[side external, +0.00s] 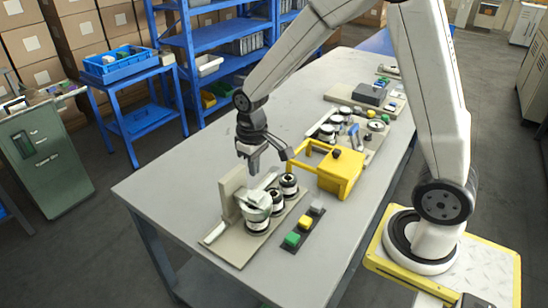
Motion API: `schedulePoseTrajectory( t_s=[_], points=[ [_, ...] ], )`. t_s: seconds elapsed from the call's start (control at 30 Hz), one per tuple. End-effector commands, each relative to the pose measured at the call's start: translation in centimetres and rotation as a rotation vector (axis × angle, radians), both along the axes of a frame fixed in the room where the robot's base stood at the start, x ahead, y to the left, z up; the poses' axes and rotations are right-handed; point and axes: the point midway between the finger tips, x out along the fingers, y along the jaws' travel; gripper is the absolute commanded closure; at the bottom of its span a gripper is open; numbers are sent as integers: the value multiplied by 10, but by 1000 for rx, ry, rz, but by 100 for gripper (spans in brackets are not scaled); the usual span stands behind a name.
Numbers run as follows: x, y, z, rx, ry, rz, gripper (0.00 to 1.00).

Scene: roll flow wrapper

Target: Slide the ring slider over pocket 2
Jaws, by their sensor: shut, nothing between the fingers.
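A beige fixture (240,245) with an upright back plate stands at the near end of the grey table. A row of black-and-white round holders (288,186) stands on it. A pale piece (258,199), perhaps the ring slider, sits on top of the front-left holder. Which holder is pocket 2, I cannot tell. My gripper (254,169) points down just above and behind the fixture, shut and empty. Whether its tips touch anything is too small to tell.
A yellow box with a yellow frame (341,172) stands right of the fixture. A button strip (303,228) with green, yellow and grey buttons lies in front of it. More fixtures stand farther back. The table's left part (185,178) is clear.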

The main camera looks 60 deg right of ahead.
Motion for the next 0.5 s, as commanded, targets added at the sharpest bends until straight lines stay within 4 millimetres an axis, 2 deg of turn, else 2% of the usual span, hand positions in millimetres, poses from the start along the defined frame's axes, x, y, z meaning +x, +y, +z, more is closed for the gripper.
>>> schedulePoseTrajectory(
  t_s=[0.1,0.13,0.3,0.33,0.5],
  points=[
    [0,0,0,0,0,0,100],
    [0,0,0,0,0,0,94],
    [1,0,0,0,0,19,40],
    [2,0,0,0,0,30,32],
    [7,0,0,0,0,141,32]
  ],
)
